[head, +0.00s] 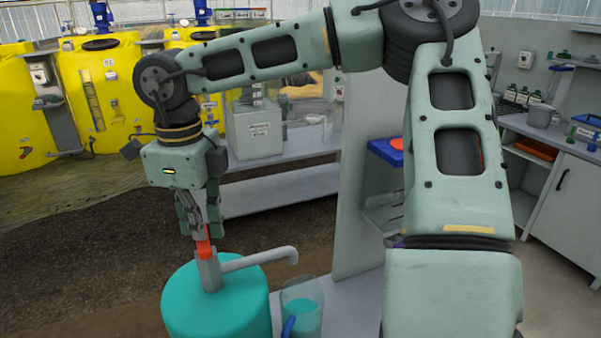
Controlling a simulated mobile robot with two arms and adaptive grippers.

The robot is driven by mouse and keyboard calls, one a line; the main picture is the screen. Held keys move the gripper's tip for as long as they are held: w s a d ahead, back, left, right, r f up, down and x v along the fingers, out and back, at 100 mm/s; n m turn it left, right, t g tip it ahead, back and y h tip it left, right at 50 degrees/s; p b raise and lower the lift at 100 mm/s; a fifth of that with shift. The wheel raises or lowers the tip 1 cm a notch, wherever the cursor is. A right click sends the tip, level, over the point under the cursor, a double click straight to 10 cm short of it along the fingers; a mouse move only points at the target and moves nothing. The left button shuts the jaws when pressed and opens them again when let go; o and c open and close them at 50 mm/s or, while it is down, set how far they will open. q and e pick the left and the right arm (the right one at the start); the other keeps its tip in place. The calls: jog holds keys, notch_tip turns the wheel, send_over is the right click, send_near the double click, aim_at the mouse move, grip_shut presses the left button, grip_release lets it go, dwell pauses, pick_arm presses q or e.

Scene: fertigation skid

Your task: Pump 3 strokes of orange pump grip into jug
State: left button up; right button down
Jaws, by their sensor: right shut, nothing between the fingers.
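The orange pump grip (204,249) sits on top of a grey pump body (209,274) on a teal drum (218,312). A pale spout (262,258) runs from the pump to the right, over a clear jug (302,296). The jug stands beside the drum and holds teal liquid; its lower part is cut off by the picture edge. My right gripper (202,232) points down, shut and empty, directly above the orange grip. Its fingertips are at the grip's top; I cannot tell whether they touch it. My left gripper is not in view.
My right arm hides much of the centre. Yellow tanks (103,85) stand at the back left. A grey bench (290,150) with a grey box (258,132) is behind the drum. A worktop with bottles (522,97) and a cabinet (570,200) is at the right.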

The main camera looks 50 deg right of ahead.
jog(key=shift+r+p, duration=1.8)
jog(key=shift+r, duration=1)
jog(key=shift+f, duration=0.15)
jog(key=shift+f+b, duration=2.7)
jog(key=shift+f, duration=0.25)
jog(key=shift+r, duration=0.25)
jog(key=shift+r+p, duration=2.25)
jog(key=shift+r, duration=0.6)
jog(key=shift+r+p, duration=2.15)
jog(key=shift+r, duration=0.85)
